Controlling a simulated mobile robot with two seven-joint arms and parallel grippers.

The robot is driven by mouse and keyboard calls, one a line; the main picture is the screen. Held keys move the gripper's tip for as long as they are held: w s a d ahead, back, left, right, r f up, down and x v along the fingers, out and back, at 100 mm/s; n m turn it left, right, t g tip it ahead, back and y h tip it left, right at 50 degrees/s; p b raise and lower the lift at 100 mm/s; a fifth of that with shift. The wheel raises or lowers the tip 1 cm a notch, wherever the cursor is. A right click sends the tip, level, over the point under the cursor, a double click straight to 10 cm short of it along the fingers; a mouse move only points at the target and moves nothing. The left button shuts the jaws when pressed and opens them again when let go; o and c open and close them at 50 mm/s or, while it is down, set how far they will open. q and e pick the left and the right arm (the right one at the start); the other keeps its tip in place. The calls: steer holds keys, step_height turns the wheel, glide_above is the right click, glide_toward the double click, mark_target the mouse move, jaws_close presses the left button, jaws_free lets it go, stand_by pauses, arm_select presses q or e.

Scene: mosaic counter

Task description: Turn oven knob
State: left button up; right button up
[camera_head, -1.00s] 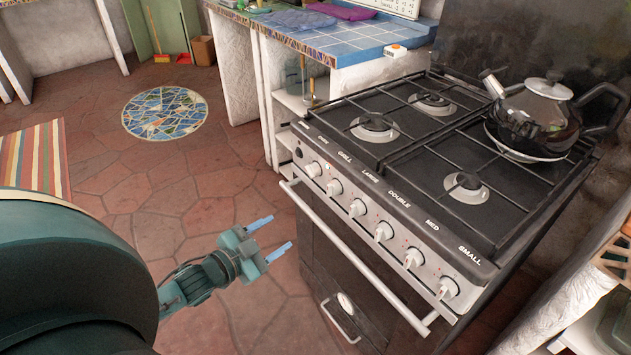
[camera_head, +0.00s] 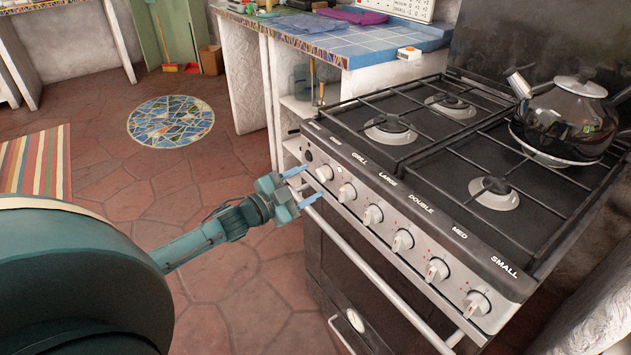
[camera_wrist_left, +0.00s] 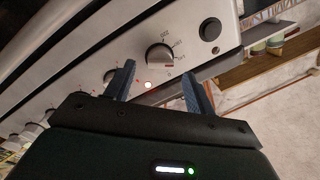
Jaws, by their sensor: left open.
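The stove front has a silver panel with a row of several knobs. The leftmost knob (camera_head: 324,173) sits beside a black round button and also shows in the left wrist view (camera_wrist_left: 160,56). My left gripper (camera_head: 311,185) is open and empty, its blue fingertips close in front of this knob. In the left wrist view the two fingers (camera_wrist_left: 158,72) point at the knob, one toward each side. The knob appears just beyond the fingertips; I cannot tell whether they touch it. My right gripper is in neither view.
An oven handle bar (camera_head: 372,268) runs below the knobs. A dark kettle (camera_head: 568,120) stands on the back right burner. A blue-tiled counter (camera_head: 375,66) is behind the stove's left side. The floor left of the stove is open, with a round mosaic (camera_head: 170,120).

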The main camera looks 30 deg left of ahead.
mark_target(319, 178)
arm_select(q)
steer(key=x, duration=0.3)
steer(key=shift+w, duration=0.1)
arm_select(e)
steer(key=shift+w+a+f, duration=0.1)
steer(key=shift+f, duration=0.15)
arm_select(q)
steer(key=shift+c, duration=0.4)
steer(key=c, duration=0.9)
steer(key=shift+o, duration=0.2)
